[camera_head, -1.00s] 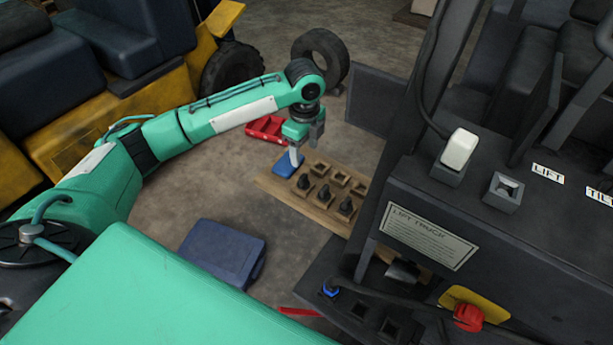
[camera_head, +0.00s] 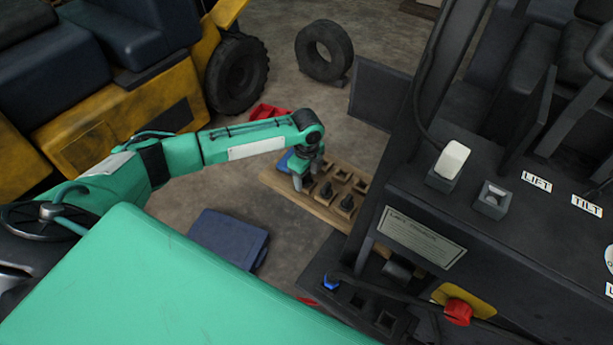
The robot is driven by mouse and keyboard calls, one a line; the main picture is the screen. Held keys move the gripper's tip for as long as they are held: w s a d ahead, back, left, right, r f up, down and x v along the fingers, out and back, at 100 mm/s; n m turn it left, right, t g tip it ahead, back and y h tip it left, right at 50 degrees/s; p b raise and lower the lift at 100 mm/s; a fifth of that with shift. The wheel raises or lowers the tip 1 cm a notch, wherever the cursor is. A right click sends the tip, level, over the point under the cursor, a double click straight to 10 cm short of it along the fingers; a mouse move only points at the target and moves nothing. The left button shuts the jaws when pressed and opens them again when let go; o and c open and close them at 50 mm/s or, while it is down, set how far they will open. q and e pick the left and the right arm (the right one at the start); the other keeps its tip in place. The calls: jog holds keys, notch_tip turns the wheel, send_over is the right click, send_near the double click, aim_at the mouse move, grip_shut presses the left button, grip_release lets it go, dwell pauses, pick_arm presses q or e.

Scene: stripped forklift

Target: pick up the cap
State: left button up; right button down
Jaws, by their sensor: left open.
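No single thing is plainly the cap. The likeliest are small black pieces (camera_head: 327,192) standing in a wooden rack (camera_head: 313,207) with several square sockets; another black piece (camera_head: 347,203) stands to their right. A white rocker-shaped piece (camera_head: 452,160) sits on the dark console at right. My left gripper (camera_head: 305,179) points down over the rack's left end, just left of the black pieces. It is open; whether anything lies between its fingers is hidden. My right gripper is out of view.
A blue pad (camera_head: 284,161) is partly hidden behind my left gripper. A red tray (camera_head: 268,112) lies beyond my arm. A dark blue case (camera_head: 229,239) lies on the floor. A tyre (camera_head: 324,50) is behind.

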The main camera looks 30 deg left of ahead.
pick_arm(q)
grip_shut()
jog(key=shift+r, duration=0.1)
dwell(0.3)
